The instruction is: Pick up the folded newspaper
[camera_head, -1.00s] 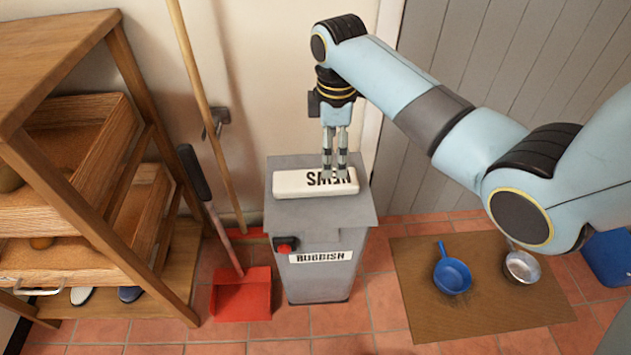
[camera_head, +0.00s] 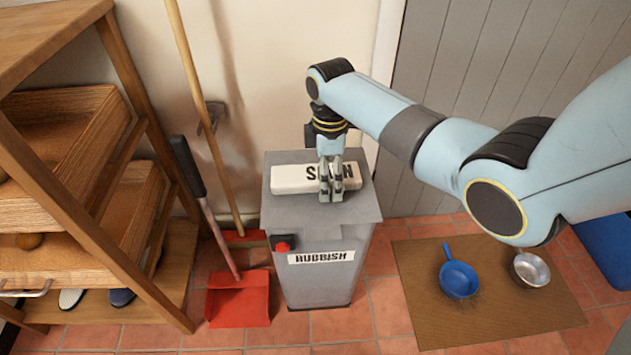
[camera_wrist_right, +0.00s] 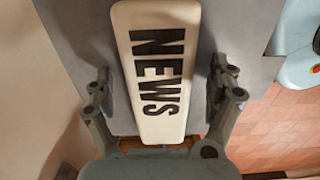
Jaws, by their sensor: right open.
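The folded newspaper (camera_head: 290,180) is a white flat bundle with black NEWS lettering. It lies on the grey lid of the rubbish bin (camera_head: 285,213). My right gripper (camera_head: 331,196) points down over the newspaper's right part in the head view and hides some of its letters. In the right wrist view the newspaper (camera_wrist_right: 158,40) runs lengthwise between the spread fingers of the right gripper (camera_wrist_right: 161,80), with a gap on both sides. The right gripper is open and holds nothing. My left gripper is not in view.
A wooden shelf rack (camera_head: 130,120) stands at the left. A broom handle (camera_head: 200,100) and a red dustpan (camera_head: 240,300) are beside the bin. The wall is close behind.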

